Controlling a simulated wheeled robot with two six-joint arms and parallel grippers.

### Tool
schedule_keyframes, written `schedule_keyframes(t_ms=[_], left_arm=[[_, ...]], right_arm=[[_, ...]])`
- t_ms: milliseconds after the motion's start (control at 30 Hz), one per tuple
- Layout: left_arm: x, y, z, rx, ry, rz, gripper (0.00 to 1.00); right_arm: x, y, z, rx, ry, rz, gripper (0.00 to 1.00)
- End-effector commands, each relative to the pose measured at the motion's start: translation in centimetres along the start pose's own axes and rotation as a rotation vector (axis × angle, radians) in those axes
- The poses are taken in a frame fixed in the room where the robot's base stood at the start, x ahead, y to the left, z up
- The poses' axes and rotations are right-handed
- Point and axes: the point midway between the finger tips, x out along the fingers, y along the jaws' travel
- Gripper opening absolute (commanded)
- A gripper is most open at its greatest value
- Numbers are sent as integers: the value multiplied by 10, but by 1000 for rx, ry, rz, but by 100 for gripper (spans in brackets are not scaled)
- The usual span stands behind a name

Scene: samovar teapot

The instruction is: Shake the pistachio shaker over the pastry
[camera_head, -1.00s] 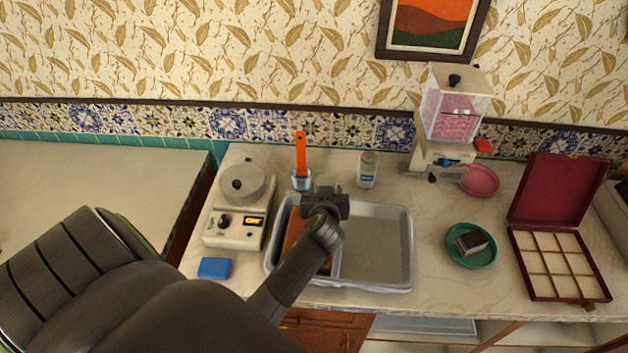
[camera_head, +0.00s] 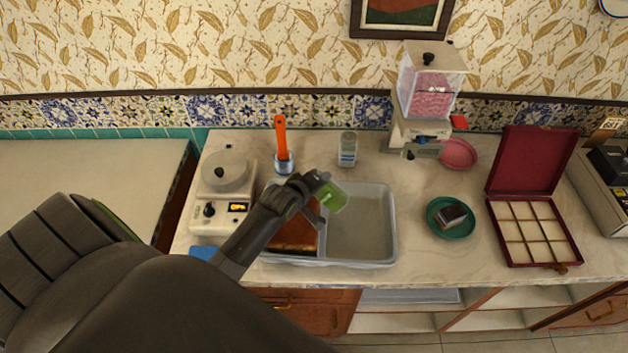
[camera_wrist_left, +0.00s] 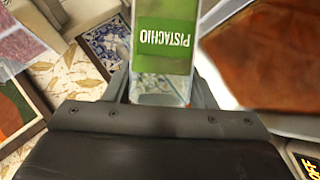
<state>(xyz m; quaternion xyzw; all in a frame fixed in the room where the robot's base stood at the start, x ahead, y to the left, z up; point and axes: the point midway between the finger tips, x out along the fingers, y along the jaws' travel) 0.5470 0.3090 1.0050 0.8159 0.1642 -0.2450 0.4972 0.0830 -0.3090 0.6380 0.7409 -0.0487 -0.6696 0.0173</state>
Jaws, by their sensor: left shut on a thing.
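My left gripper (camera_head: 312,197) is shut on the pistachio shaker (camera_head: 332,196), a clear container with a green label. It holds the shaker tilted above the divider of a grey two-part tray (camera_head: 394,225). In the left wrist view the shaker (camera_wrist_left: 165,45) sits between the fingers, and its label reads PISTACHIO. A brown slab (camera_head: 298,238), which looks like the pastry, lies in the tray's left compartment, partly hidden by my arm. The slab also shows in the left wrist view (camera_wrist_left: 265,55). The right compartment is empty. My right gripper is out of view.
A white appliance (camera_head: 220,215) and an orange-handled tool in a cup (camera_head: 281,140) stand to the left. A second shaker (camera_head: 348,150) stands behind the tray. A green plate (camera_head: 435,228), a pink-filled dispenser (camera_head: 432,95) and an open red box (camera_head: 492,215) are to the right.

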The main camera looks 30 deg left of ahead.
Motion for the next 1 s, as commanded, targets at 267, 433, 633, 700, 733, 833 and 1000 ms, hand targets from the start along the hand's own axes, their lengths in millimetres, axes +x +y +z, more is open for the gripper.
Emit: schedule_keyframes(t_ms=[267,433,633,700,733,833,1000], left_arm=[[8,-10,7,-196,-107,84,21],[10,-11,9,-302,-166,128,21],[12,-13,12,-418,-229,176,21],[13,-14,12,-456,-250,191,21],[13,-14,13,-472,-260,198,21],[10,-11,10,-540,-297,223,21],[11,-13,9,-659,-362,273,21]], right_arm=[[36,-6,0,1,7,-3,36],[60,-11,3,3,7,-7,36],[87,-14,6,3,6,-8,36],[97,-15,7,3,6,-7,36],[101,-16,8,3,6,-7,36],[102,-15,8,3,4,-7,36],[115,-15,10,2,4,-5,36]])
